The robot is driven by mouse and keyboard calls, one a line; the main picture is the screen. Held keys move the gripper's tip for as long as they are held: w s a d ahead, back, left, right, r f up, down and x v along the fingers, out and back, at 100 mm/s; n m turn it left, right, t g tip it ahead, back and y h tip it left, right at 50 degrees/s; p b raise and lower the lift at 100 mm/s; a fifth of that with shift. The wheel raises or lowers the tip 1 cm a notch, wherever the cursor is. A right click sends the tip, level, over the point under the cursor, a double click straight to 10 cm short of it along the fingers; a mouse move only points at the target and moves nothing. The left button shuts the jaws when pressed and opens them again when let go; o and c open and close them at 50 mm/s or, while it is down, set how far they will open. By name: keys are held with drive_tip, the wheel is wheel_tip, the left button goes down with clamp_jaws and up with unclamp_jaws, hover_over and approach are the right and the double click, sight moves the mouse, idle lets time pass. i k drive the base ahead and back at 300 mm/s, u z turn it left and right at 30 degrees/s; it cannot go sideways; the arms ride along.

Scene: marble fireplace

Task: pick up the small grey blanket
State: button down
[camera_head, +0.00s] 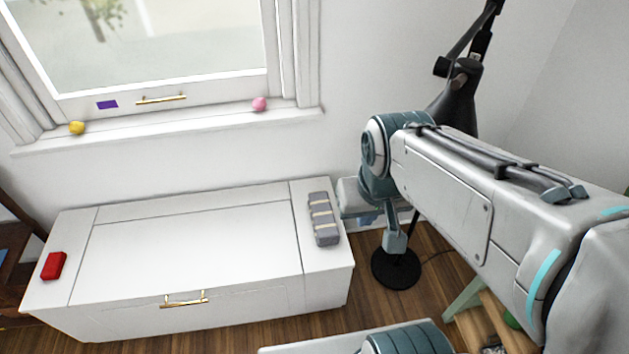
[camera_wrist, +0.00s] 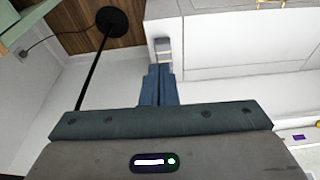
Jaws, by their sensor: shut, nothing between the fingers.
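The small grey blanket (camera_head: 323,218) is a folded grey bundle with pale bands. It lies on the right end of the white chest's top (camera_head: 190,245) in the head view. It also shows in the wrist view (camera_wrist: 163,47), just beyond my fingertips and partly hidden by them. My gripper (camera_wrist: 159,68) has its two blue fingers together with nothing between them. In the head view my arm comes in from the right and its end is just right of the blanket. I see no contact between them.
A red block (camera_head: 53,266) sits on the chest's left end. A gold handle (camera_head: 184,299) is on its front. A black lamp stands on a round base (camera_head: 396,268) right of the chest. A yellow ball (camera_head: 77,128) and pink ball (camera_head: 259,104) rest on the windowsill. The chest's middle is clear.

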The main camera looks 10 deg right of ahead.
sight(326, 233)
drive_tip(key=u, duration=1.4)
drive_tip(key=k, duration=0.5)
drive_tip(key=z, duration=0.85)
drive_tip(key=i, duration=1)
